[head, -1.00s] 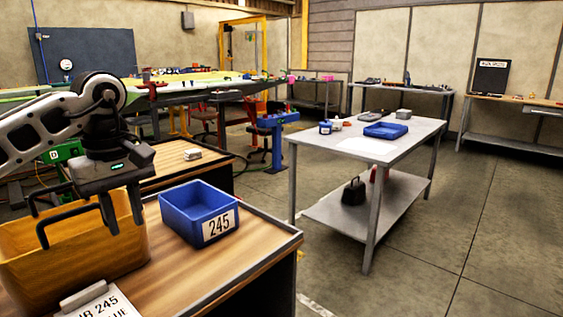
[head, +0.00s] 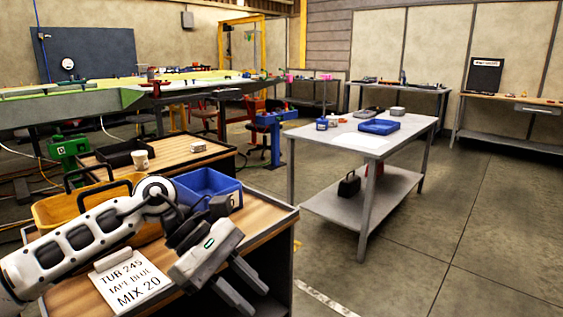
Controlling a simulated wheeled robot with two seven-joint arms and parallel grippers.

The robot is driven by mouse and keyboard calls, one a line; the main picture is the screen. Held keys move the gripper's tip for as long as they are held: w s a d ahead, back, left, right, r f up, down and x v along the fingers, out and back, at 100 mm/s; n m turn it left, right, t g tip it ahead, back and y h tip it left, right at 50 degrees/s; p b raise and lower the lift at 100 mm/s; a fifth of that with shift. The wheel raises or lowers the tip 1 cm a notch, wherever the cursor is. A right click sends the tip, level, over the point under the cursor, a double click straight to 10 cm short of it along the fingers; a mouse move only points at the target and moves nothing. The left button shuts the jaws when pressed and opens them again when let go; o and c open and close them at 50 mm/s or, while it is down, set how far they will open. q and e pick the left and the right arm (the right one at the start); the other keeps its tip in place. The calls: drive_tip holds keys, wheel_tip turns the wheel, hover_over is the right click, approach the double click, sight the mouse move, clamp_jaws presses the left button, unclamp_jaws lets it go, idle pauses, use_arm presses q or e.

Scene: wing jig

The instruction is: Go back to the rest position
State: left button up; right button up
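My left gripper (head: 257,300) is in the lower middle of the head view, in front of the near wooden bench. Its two fingers are apart with nothing between them, pointing down and right. My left arm (head: 95,236) comes in from the lower left and covers part of the yellow tub (head: 70,208). My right gripper is not in view.
A card (head: 130,283) reading "TUB 245" lies on the near bench (head: 262,213). A second wooden bench behind holds a black tray (head: 122,154) and a cup (head: 140,159). A grey table (head: 360,143) stands right of centre. The floor at right is clear.

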use_arm(q)
drive_tip(key=s+d+r+n+h, duration=0.3)
drive_tip(key=s+d+n+h, duration=0.2)
drive_tip(key=d+n+h, duration=0.45)
drive_tip(key=w+a+f+m+t+y, duration=0.1)
drive_tip(key=a+f+m+t+y, duration=0.25)
drive_tip(key=m+t, duration=0.6)
drive_tip(key=w+a+f+m+t+y+p, duration=0.1)
drive_tip(key=a+f+m+t+y, duration=0.2)
drive_tip(key=m, duration=1.1)
drive_tip(key=w+a+f+m+t+y, duration=0.15)
drive_tip(key=a+f+m+t, duration=0.25)
drive_tip(key=m+t, duration=0.6)
drive_tip(key=s+a+f+n+g+y, duration=0.3)
drive_tip(key=s+f+n+g, duration=0.1)
drive_tip(key=s+f+n, duration=0.1)
drive_tip(key=s+a+f+n+g+y, duration=0.4)
drive_tip(key=s+f, duration=0.3)
drive_tip(key=f, duration=0.3)
drive_tip(key=shift+s+a+n+g, duration=0.25)
drive_tip(key=shift+s+n+g, duration=0.15)
drive_tip(key=shift+n, duration=0.2)
drive_tip(key=shift+w+d, duration=0.1)
drive_tip(key=shift+w, duration=0.05)
